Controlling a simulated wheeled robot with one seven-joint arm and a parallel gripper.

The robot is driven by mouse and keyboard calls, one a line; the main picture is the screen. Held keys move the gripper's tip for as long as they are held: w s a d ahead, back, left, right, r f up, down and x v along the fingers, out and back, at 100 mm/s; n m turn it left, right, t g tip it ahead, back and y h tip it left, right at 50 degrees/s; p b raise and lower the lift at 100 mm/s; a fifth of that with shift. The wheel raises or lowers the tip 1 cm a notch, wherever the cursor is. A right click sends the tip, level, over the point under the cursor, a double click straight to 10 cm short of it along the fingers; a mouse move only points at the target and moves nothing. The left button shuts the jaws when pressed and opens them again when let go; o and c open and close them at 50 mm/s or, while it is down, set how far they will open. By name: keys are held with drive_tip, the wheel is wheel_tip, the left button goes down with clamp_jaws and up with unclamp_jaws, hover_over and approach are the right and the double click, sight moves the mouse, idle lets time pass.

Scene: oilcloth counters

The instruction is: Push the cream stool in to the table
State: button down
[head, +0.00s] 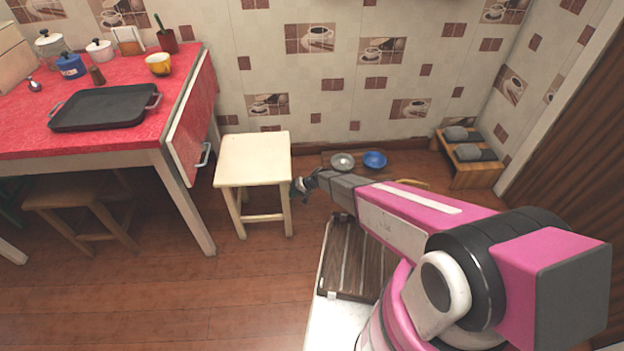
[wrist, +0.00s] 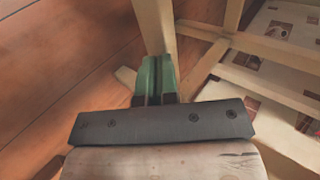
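The cream stool (head: 253,160) stands upright on the floor, just right of the table (head: 75,154) with the red oilcloth top. Its seat is apart from the table's hanging flap. My gripper (head: 300,187) is low beside the stool's right side, below seat height. In the wrist view, the green fingers of my gripper (wrist: 157,72) are together with only a thin dark line between them. A pale stool leg (wrist: 155,25) rises right beyond the fingertips. Whether they touch it I cannot tell.
A brown stool (head: 80,195) is under the table. A black tray (head: 104,108) and a yellow cup (head: 159,64) are on the tabletop. A grey bowl (head: 342,161) and blue bowl (head: 375,160) sit near the wall. A wooden rack (head: 469,176) is at right. Floor in front is clear.

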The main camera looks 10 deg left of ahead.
drive_tip(key=shift+s+a, duration=1.85)
drive_tip(key=shift+a, duration=4.6)
drive_tip(key=w+d, duration=0.3)
drive_tip(key=d, duration=0.8)
drive_tip(key=shift+w+d, duration=0.2)
drive_tip(key=shift+d, duration=0.2)
drive_tip(key=d+r+t+h, duration=0.1)
drive_tip(key=d+r+h, duration=0.3)
drive_tip(key=d+r, duration=1.7)
drive_tip(key=s+d+r+m+t+h, duration=0.1)
drive_tip(key=s+d+r+h, duration=0.1)
drive_tip(key=s+d+r, duration=0.3)
drive_tip(key=s+d+r+m+h, duration=0.2)
drive_tip(key=s+d+r, duration=0.3)
drive_tip(key=d+r, duration=0.8)
drive_tip(key=d+h, duration=0.1)
drive_tip(key=d, duration=0.7)
drive_tip(key=shift+s+d+r+t+h, duration=0.2)
drive_tip(key=shift+s+r+t+h, duration=0.1)
drive_tip(key=shift+t, duration=0.1)
